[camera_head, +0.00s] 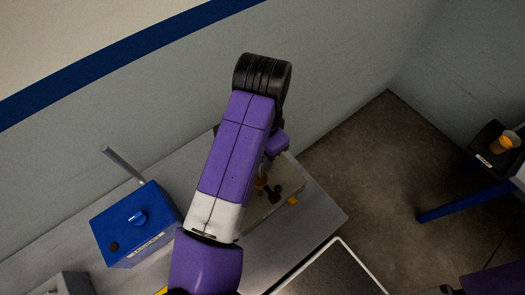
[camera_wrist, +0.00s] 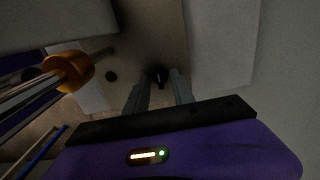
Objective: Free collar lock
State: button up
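My gripper (camera_wrist: 161,78) shows in the wrist view as two grey fingers standing apart. A small dark knob-like part (camera_wrist: 159,73) shows between the fingertips; I see no clear contact, and its depth is hard to judge. An orange collar (camera_wrist: 68,72) sits around a metal rod at the left of the wrist view, apart from the fingers. In the head view my arm hides most of the gripper. Beside the arm, an orange part (camera_head: 262,183) and a dark lobed knob (camera_head: 274,192) show on a pale plate. Which part is the collar lock is not clear.
A blue box (camera_head: 137,226) with a blue knob stands left of my arm on the grey table (camera_head: 325,212). A small orange piece (camera_head: 293,201) lies at the plate's edge. An orange cup (camera_head: 504,142) sits on a dark stand at far right. The wall is close behind.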

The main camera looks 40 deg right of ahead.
jog(key=shift+r, duration=3.9)
